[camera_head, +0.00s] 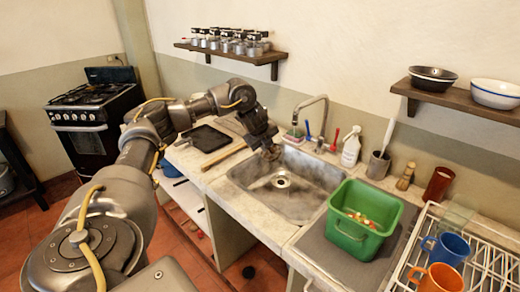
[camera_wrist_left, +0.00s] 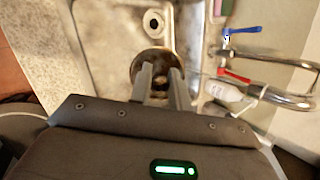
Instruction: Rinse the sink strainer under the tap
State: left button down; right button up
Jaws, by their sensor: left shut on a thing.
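My left gripper (camera_head: 266,140) reaches over the sink (camera_head: 245,177) near its back-left corner. It is shut on the sink strainer (camera_head: 271,153), a small dark round metal piece; in the left wrist view the strainer (camera_wrist_left: 147,58) shows at the fingertips (camera_wrist_left: 160,73), partly hidden by them. The strainer is over the basin, to the left of the drain (camera_head: 281,181). The curved metal tap (camera_head: 325,104) stands at the back edge of the sink, right of the gripper. I cannot tell whether water runs. My right gripper is not in view.
A green bin with scraps (camera_head: 348,237) stands right of the sink, beside a white rack (camera_head: 487,262) with mugs. A white spray bottle (camera_head: 351,147) stands behind the sink. A dark tray (camera_head: 205,138) and wooden stick (camera_head: 224,157) lie left.

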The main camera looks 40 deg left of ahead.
pick_arm(q)
jog(key=w+d+f+b, duration=0.1)
jog(key=w, duration=0.8)
jog(key=shift+w+f, duration=0.2)
jog(key=shift+f, duration=0.2)
jog(key=shift+d, duration=0.2)
dwell(0.3)
jog(key=shift+s+d+p, duration=0.1)
jog(key=shift+d+p, duration=0.2)
jog(key=shift+d, duration=0.1)
jog(key=shift+a, duration=0.25)
